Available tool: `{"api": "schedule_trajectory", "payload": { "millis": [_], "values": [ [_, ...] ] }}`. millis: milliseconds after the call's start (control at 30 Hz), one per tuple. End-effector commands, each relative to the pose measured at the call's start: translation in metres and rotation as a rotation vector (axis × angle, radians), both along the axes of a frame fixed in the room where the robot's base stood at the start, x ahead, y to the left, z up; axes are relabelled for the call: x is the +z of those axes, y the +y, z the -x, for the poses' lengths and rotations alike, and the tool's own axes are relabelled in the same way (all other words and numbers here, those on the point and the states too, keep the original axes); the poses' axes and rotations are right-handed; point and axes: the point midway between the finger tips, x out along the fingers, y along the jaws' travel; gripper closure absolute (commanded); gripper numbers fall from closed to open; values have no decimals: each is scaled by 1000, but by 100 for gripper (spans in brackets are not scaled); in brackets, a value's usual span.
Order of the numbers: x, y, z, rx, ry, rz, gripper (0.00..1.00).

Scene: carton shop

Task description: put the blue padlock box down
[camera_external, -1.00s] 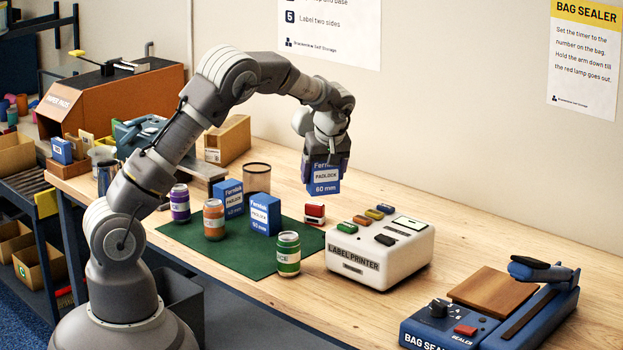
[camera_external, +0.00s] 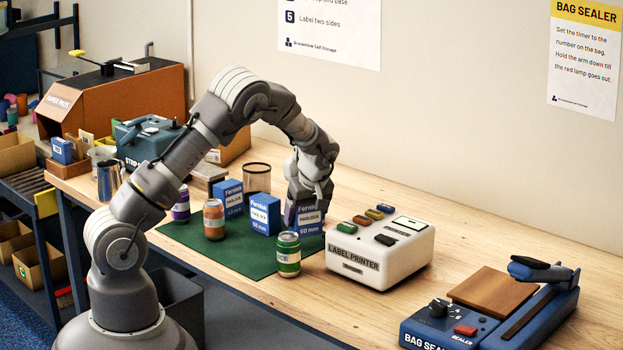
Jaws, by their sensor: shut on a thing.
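My gripper (camera_external: 307,203) is shut on a blue padlock box (camera_external: 309,221) with a white label reading 60 mm. The box is upright at the right back part of the green mat (camera_external: 220,256), low over it; I cannot tell whether its base touches the mat. Two other blue padlock boxes stand on the mat to the left, one nearer (camera_external: 265,214) and one farther back (camera_external: 229,197). The gripper's fingers cover the top of the held box.
A green can (camera_external: 288,255), an orange can (camera_external: 214,220) and a purple can (camera_external: 181,205) stand on the mat. The label printer (camera_external: 375,262) is close on the right. A mesh cup (camera_external: 257,178) stands behind. The mat's front left is clear.

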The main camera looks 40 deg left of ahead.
Motion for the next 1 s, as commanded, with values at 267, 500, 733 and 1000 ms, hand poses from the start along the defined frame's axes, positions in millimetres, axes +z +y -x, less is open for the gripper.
{"api": "schedule_trajectory", "payload": {
  "millis": [267,500,733,1000],
  "values": [
    [-38,1,0,0,-1,-1,62],
    [-38,0,0,0,-1,-1,62],
    [-40,0,0,0,0,0,0],
    [-31,-2,0,-2,-1,1,0]
  ]
}}
